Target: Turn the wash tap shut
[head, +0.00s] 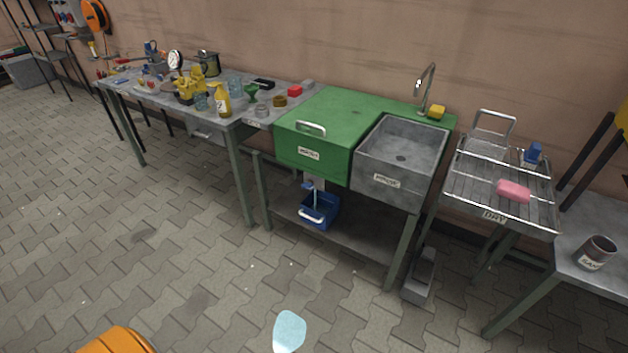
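A green basin unit (325,128) with a closed flat top and a front handle stands in the middle; its front label is too small to read surely. Under it a thin pale upright piece, which looks like a small tap or pipe (315,196), reaches down to a blue bucket (321,212) on the lower shelf. A curved metal tap (426,88) rises behind the grey sink (401,140) at the right of the green unit. I cannot tell from this view whether either tap is open. Neither of my grippers is in view.
A cluttered workbench (235,118) stands left, with bottles and jars. A wire drying rack (480,187) with a pink sponge (514,190) stands right, beside a bench with a can (597,252). A pale blue patch (289,331) shows low in front. The paved floor is mostly clear.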

